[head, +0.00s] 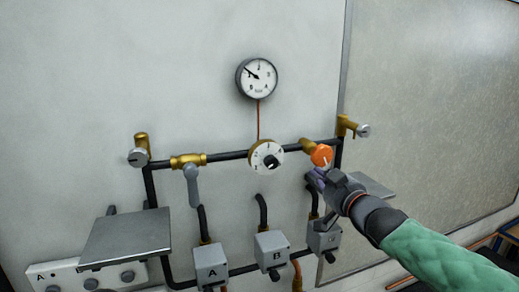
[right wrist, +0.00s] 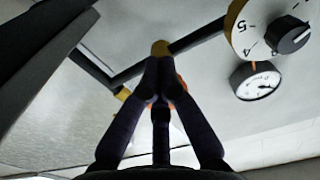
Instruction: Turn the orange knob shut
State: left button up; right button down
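The orange knob (head: 321,155) sits at the right end of the brass valve on the black pipe, with a small white mark on its face. My right gripper (head: 316,178) is just below the knob in the head view, its dark fingers pointing up at it. In the right wrist view, the fingers of my right gripper (right wrist: 160,88) come together at the tips, and only slivers of the orange knob (right wrist: 181,84) show behind them. The knob does not appear to be between the fingers; whether they touch it I cannot tell. My left gripper is not in view.
A white dial (head: 266,157) and a brass valve with a grey lever (head: 191,185) sit left on the same pipe. A gauge (head: 257,77) hangs above. A metal shelf (head: 125,238) juts out at left.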

jog(key=p+v, duration=0.1)
jog(key=v, duration=0.5)
jog(key=shift+p, duration=0.35)
jog(key=shift+s, duration=0.1)
jog(key=shift+d, duration=0.1)
